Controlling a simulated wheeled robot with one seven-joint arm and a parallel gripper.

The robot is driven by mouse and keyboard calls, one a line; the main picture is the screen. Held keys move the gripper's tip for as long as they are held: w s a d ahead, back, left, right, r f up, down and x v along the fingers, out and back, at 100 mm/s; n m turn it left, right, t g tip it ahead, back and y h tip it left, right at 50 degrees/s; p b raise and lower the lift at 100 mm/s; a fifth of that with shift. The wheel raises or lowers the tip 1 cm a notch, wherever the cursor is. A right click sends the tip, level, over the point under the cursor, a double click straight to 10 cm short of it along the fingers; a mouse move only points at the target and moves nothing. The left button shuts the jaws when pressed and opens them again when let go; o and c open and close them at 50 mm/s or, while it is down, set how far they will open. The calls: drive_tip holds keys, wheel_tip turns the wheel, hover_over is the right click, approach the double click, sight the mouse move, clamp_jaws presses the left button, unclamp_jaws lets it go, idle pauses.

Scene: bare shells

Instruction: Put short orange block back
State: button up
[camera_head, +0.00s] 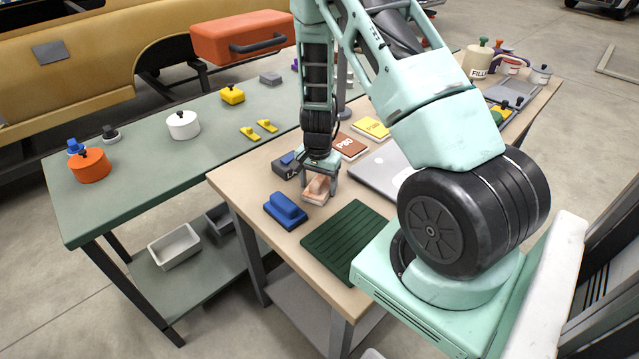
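My gripper (319,180) points down over the near edge of the wooden table, just behind the blue block. A pale orange block (316,196) sits directly beneath and between its fingers. The fingers and the block overlap in this view, so I cannot tell whether they grip it or only surround it. I also cannot tell whether the block touches the table. A blue block (286,210) with a raised grip lies to the left of my gripper. A dark green ribbed mat (341,240) lies to the right and nearer, with nothing on it.
A dark tape-measure-like object (285,168) lies close behind my gripper. A red-brown book (347,146), a yellow book (371,129) and a laptop (377,175) lie behind. The green table (150,160) holds an orange knobbed pot (91,166), a white one (183,126) and small yellow pieces.

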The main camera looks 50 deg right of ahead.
sight(319, 178)
drive_tip(key=shift+s+d+f, duration=0.1)
drive_tip(key=shift+s+f, duration=0.25)
drive_tip(key=shift+s, duration=0.25)
drive_tip(key=shift+d+r, duration=0.1)
drive_tip(key=shift+r, duration=0.4)
drive_tip(key=r, duration=1.2)
drive_tip(key=shift+w+b, duration=0.25)
drive_tip(key=shift+b, duration=0.05)
drive_tip(key=s+a+r+n+y, duration=0.1)
drive_tip(key=s+a+r+n, duration=0.2)
drive_tip(key=a, duration=0.6)
drive_tip(key=s+a+r+n, duration=0.1)
drive_tip(key=a+r+n, duration=0.3)
drive_tip(key=a, duration=0.5)
drive_tip(key=s+a+r+n+y, duration=0.1)
drive_tip(key=s+a+n, duration=0.1)
drive_tip(key=a+n, duration=0.45)
drive_tip(key=s+a+r+n+h, duration=0.1)
drive_tip(key=s+a+r+n, duration=0.3)
drive_tip(key=s+a+n, duration=0.4)
drive_tip(key=s+a, duration=0.2)
drive_tip(key=s, duration=0.4)
drive_tip(key=shift+s+a, duration=0.2)
drive_tip(key=shift+a, duration=0.1)
